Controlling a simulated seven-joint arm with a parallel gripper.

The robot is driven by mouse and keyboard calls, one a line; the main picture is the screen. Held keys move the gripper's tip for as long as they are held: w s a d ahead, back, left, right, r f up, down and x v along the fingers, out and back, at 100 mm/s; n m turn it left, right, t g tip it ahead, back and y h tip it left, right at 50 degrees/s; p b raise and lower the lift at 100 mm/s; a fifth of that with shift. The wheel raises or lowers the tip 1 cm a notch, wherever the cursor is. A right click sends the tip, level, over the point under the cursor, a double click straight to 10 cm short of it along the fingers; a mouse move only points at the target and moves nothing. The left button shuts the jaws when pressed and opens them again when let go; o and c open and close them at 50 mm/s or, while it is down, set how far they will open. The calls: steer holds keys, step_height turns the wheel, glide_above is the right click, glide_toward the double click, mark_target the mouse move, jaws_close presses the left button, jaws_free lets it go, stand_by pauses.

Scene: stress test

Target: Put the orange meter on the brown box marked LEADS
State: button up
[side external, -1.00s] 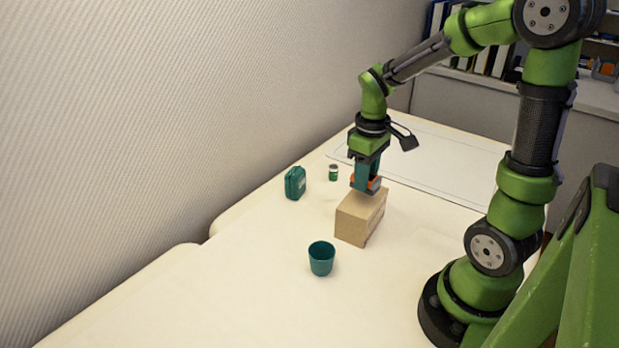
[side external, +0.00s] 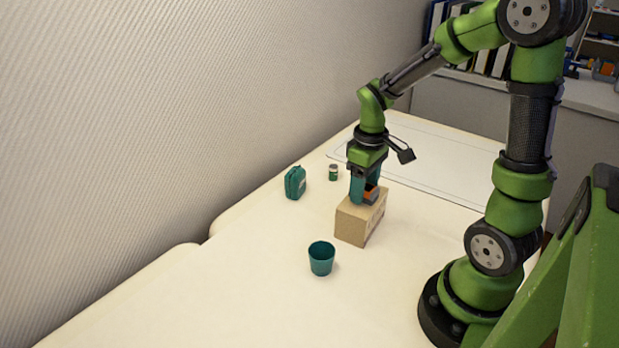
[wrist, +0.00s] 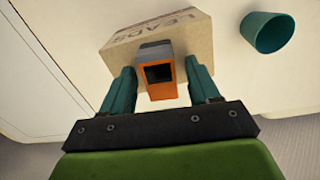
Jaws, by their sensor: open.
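The brown box (side external: 352,222) stands on the white table in the side view. In the wrist view the box (wrist: 185,38) shows the word LEADS on one face. The orange meter (side external: 370,196) is at the top of the box, between my gripper's fingers. In the wrist view the meter (wrist: 158,92) shows its orange body and dark screen, with gaps to the teal fingers on both sides. My gripper (side external: 364,198) is open around the meter, pointing down; it also shows in the wrist view (wrist: 160,90). The meter's underside contact is hidden.
A teal cup (side external: 321,259) stands in front of the box, and also shows in the wrist view (wrist: 267,32). A green case (side external: 295,183) and a small green-and-white can (side external: 333,172) stand behind, to the left. The table's left front is clear.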

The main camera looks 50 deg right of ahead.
step_height(320, 180, up, 12)
steer(key=s+a+r+m+t+y, duration=0.1)
steer(key=s+a+m+t, duration=0.1)
steer(key=a, duration=0.4)
steer(key=s+a+r+m+t+y, duration=0.1)
steer(key=s+a+m+t, duration=0.1)
steer(key=a+t, duration=0.3)
steer(key=shift+s+a+r, duration=0.3)
steer(key=shift+s+a, duration=0.15)
steer(key=shift+a, duration=0.7)
